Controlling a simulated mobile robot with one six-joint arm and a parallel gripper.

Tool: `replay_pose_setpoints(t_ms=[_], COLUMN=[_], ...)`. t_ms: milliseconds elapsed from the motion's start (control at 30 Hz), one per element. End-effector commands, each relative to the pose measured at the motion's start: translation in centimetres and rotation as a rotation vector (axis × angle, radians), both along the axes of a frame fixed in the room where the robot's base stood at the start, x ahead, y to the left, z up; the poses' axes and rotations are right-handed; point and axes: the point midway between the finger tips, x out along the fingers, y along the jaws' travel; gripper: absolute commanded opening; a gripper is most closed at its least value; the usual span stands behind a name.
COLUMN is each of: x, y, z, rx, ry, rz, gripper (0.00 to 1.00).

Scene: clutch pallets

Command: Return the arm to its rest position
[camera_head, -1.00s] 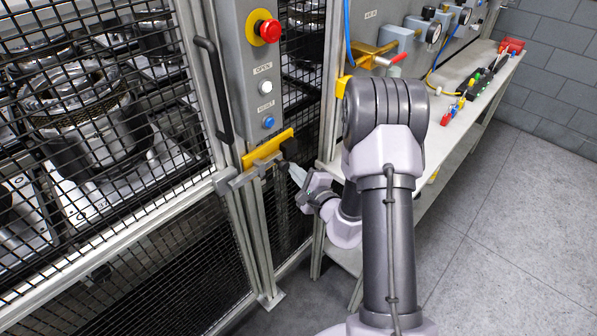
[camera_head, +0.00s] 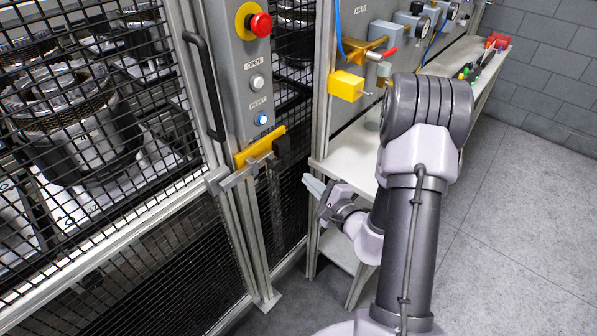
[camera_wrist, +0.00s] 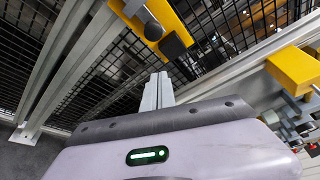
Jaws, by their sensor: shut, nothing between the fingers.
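My gripper (camera_head: 314,186) is shut and empty. In the head view it stands just right of the cage door post, below and to the right of the yellow latch (camera_head: 259,147), and is apart from it. My arm bends down and left to it from the right of the picture. In the wrist view the closed fingers (camera_wrist: 158,92) point up from the grey palm, with nothing between them. The yellow latch with its black knob (camera_wrist: 173,45) shows above them in that view.
The mesh cage (camera_head: 90,190) with metal parts inside fills the left. A control box (camera_head: 236,75) has a red stop button (camera_head: 260,24) and a lit blue reset button (camera_head: 261,119). A shelf bench (camera_head: 350,160) with a yellow block (camera_head: 346,86) stands behind my arm. Floor at right is clear.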

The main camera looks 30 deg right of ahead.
Motion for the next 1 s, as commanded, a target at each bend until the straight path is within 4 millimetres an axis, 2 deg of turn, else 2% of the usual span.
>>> replay_pose_setpoints(t_ms=[100, 233, 667, 733, 767, 867, 933, 967, 1000], x=[-1.5, -2.2, -2.3, -2.0, -1.8, -1.3, -2.6, -3.8, -6.0], y=[-0.2, -0.2, -0.1, 0.8, 1.7, 8.1, 14.7, 17.5, 21.0], z=[0.2, 0.3, 0.3, 1.0, 1.8, 6.2, 9.7, 10.9, 12.3], rx=[0.000, -0.001, -0.001, 0.002, 0.007, 0.024, 0.016, 0.000, -0.034], ry=[0.000, 0.000, 0.000, -0.008, -0.016, -0.038, -0.019, 0.002, 0.046], rz=[-0.003, -0.001, 0.000, 0.033, 0.068, 0.303, 0.546, 0.654, 0.798], gripper=[0.00, 0.00, 0.00, 0.00, 0.00, 0.00, 0.00, 0.00, 0.00])
